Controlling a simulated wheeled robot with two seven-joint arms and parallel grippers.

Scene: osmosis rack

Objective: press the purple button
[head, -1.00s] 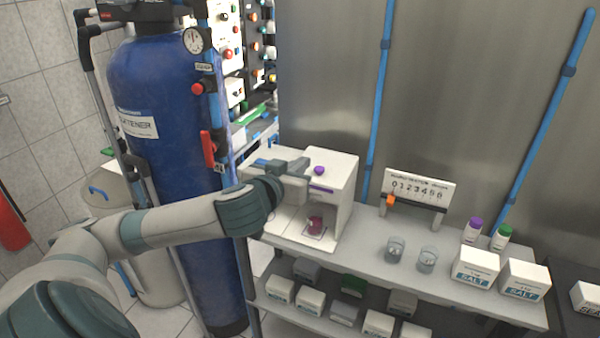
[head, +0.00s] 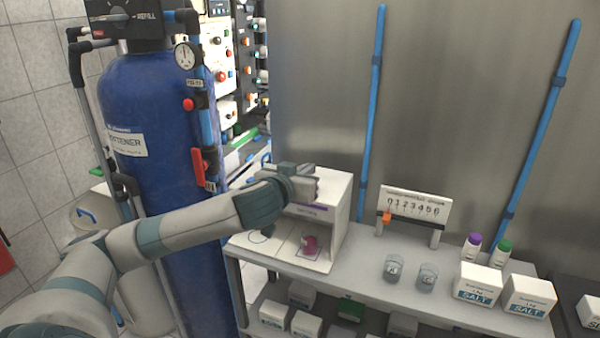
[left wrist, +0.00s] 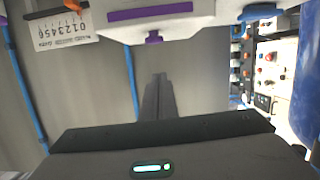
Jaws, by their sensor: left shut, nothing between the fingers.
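A white box-shaped dispenser (head: 340,205) stands at the left end of the grey bench. Its purple button (left wrist: 154,38) shows in the left wrist view, where the dispenser (left wrist: 200,22) appears upside down with a purple strip (left wrist: 150,12) on its front. In the head view the button is hidden behind my left gripper (head: 316,185), which is over the dispenser's top. The gripper is shut and empty. In the left wrist view its closed fingers (left wrist: 158,80) point toward the button, with a visible gap in the picture. My right gripper is not in view.
A dark pink item (head: 309,245) sits in the dispenser's open bay. A number sign (head: 415,208), two glass beakers (head: 395,268), capped bottles (head: 473,245) and salt boxes (head: 478,285) stand to the right. A blue tank (head: 150,90) rises at the left.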

